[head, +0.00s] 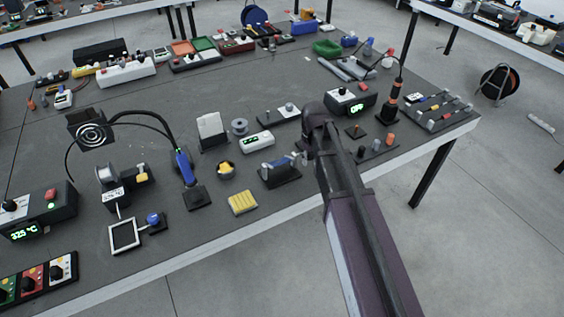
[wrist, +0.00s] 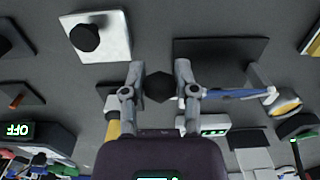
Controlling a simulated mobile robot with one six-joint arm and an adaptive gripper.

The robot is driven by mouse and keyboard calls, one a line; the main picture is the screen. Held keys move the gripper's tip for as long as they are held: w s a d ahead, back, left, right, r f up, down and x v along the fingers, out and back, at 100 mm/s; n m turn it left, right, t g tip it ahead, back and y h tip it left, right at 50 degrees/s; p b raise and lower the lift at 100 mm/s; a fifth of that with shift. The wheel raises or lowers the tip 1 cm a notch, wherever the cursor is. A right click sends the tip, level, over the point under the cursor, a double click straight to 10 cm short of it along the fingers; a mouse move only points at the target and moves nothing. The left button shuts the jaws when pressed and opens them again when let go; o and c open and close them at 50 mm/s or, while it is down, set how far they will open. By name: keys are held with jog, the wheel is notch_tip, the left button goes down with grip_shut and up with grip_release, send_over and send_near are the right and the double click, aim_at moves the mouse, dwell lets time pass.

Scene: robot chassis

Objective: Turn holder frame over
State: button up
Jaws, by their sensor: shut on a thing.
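The holder frame seems to be the blue-grey bar (head: 279,163) on a dark stand (head: 283,179) near the table's front edge. In the wrist view, a blue bar (wrist: 238,93) runs right from my gripper, above the stand's dark base (wrist: 220,50). My gripper (wrist: 159,86) has its two grey fingers on either side of a black hexagonal knob (wrist: 159,88) and is shut on it. In the head view, my gripper (head: 301,158) is at the right end of the bar, partly hidden by my arm. The knob's join to the bar is hidden.
A white display box (head: 257,142) stands just behind the holder. A box reading OFF (head: 351,101) and small pegs (head: 376,146) are to the right. A white plate (wrist: 112,47) bears a black knob.

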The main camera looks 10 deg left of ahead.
jog(key=shift+s+d+f+b, duration=0.15)
jog(key=shift+s+f+b, duration=0.1)
jog(key=shift+f+b, duration=0.4)
jog(key=shift+f, duration=0.1)
jog(key=shift+s+f+b, duration=0.1)
jog(key=shift+f+b, duration=0.7)
jog(key=shift+f, duration=0.05)
jog(key=o, duration=0.6)
jog(key=shift+d+r, duration=0.1)
jog(key=shift+r, duration=0.05)
jog(key=shift+r+p, duration=3.4)
jog(key=shift+p, duration=0.15)
